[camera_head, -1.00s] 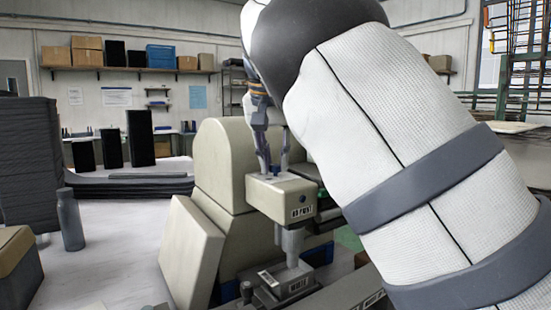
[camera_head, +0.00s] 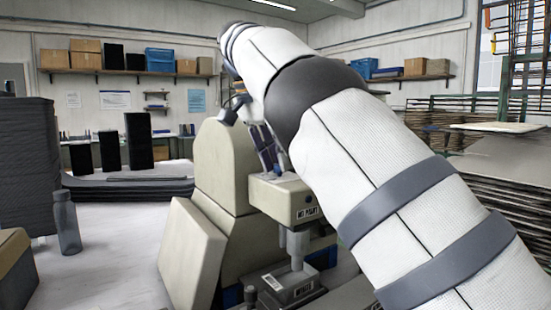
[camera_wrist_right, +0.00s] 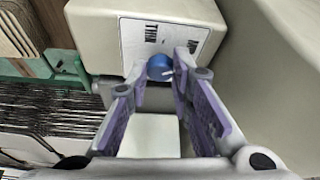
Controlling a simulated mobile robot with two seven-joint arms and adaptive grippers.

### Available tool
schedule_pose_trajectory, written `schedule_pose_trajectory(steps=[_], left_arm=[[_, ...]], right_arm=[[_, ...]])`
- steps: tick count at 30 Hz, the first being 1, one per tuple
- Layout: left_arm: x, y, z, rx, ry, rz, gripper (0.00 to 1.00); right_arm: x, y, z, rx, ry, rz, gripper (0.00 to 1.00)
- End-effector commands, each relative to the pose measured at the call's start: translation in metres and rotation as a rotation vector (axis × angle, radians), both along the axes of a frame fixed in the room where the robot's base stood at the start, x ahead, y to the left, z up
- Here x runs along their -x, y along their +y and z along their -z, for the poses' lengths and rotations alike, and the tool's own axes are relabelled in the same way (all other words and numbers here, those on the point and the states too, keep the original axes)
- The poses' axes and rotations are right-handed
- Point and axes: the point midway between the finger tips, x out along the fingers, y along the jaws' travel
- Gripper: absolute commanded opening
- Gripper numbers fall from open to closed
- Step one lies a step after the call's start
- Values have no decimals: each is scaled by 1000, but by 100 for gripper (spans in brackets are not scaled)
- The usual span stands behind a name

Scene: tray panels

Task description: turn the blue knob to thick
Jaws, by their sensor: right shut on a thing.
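The blue knob (camera_wrist_right: 160,67) sits on the cream machine head, in front of a white label plate (camera_wrist_right: 165,40) with dark lettering at two places, only partly readable. My right gripper (camera_wrist_right: 160,76) is shut on the knob, with a purple-padded finger on each side of it. In the head view the right gripper (camera_head: 272,160) comes down at a tilt onto the top of the cream machine head (camera_head: 285,198), and my arm hides much of it. The knob's pointer direction cannot be told. My left gripper is not in view.
The rounded cream machine body (camera_head: 222,165) stands close to the left of the gripper. A slanted cream panel (camera_head: 190,252) leans beside it. A grey bottle (camera_head: 67,222) stands on the white table at left. Stacks of sheets (camera_head: 500,170) fill the right.

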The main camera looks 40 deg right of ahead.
Motion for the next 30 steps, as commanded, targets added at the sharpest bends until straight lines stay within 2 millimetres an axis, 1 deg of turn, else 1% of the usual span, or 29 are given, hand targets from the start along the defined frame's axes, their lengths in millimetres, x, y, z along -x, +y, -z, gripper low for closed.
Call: schedule_pose_trajectory(steps=[14, 15, 17, 18, 26, 30], left_arm=[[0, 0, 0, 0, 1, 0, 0], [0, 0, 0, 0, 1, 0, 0], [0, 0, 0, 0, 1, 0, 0], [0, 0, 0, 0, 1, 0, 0], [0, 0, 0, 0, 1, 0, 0], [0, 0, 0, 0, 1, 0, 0]], right_arm=[[0, 0, 0, -2, 0, 12, 0], [0, 0, 0, -2, 0, 12, 23], [0, 0, 0, -2, 0, 12, 36], [0, 0, 0, -2, 0, 12, 41], [0, 0, 0, -1, 0, 12, 41], [-1, 2, -4, -1, -2, 11, 41]])
